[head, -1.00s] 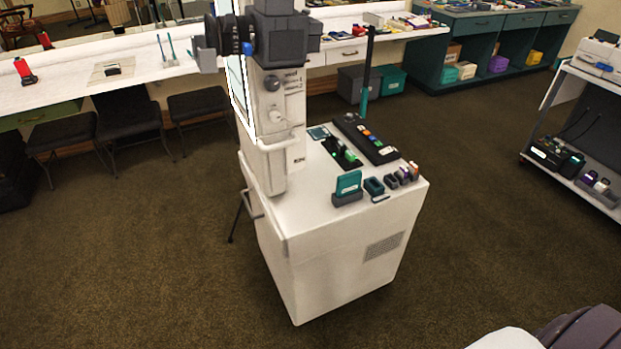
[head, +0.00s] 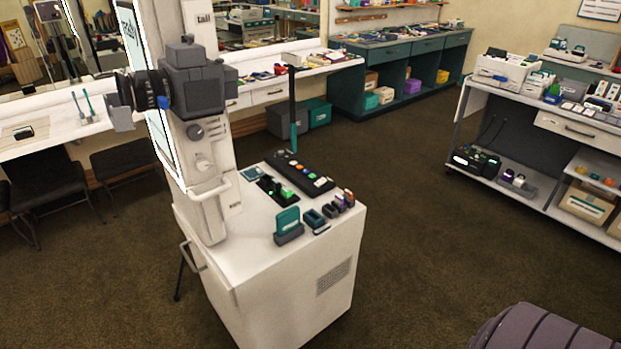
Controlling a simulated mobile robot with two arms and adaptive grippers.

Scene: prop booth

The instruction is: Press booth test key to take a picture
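The photo booth is a white cart (head: 330,248) with a tall white column (head: 205,150) and a dark camera (head: 196,78) with a lens facing left. On the cart top lies a black strip of coloured keys (head: 300,174). In front of it is a black base with a bright green part (head: 287,193). I cannot tell which key is the test key. A teal block in a grey holder (head: 288,225) stands at the front edge, beside several small holders (head: 342,202). Neither of my grippers is in view.
A white counter (head: 60,137) with black chairs (head: 45,185) runs behind. A teal cabinet (head: 400,65) stands at the back. A shelf unit (head: 500,135) stands right. A grey-purple ribbed object (head: 545,330) shows at bottom right. Carpet between cart and shelf is clear.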

